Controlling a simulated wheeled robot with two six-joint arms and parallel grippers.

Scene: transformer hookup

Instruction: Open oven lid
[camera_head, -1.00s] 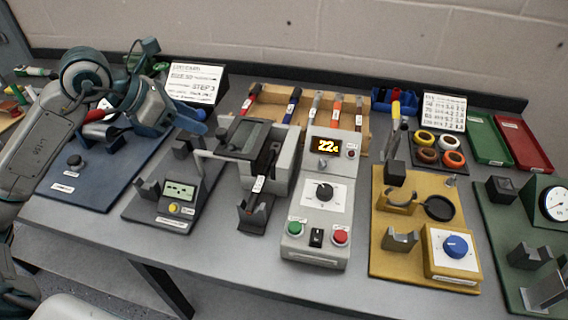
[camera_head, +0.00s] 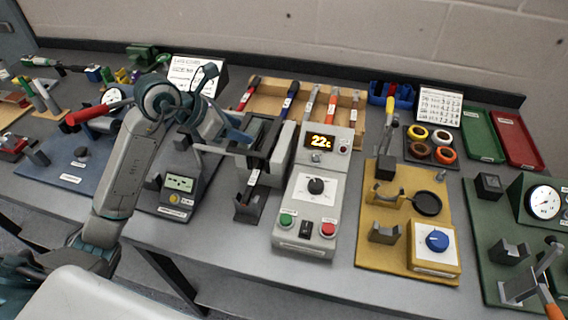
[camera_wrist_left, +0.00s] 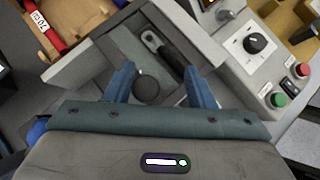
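The oven is a light grey box (camera_head: 282,150) near the middle of the table, with a dark grey-green lid panel on top. In the left wrist view the lid (camera_wrist_left: 122,42) lies beneath my left gripper and looks flat. A round black knob (camera_wrist_left: 146,88) sits between the two blue fingers. My left gripper (camera_wrist_left: 160,84) is open, with a gap between each finger and the knob. In the head view my left gripper (camera_head: 243,136) is over the oven's left part, and my wrist hides some of the lid. My right gripper is not in view.
A control unit (camera_head: 314,190) with a "22c" display, dial and green and red buttons stands right of the oven. A dark tool (camera_wrist_left: 167,52) lies beside the knob. A tool rack (camera_head: 300,98) stands behind. A meter stand (camera_head: 178,185) is at the left.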

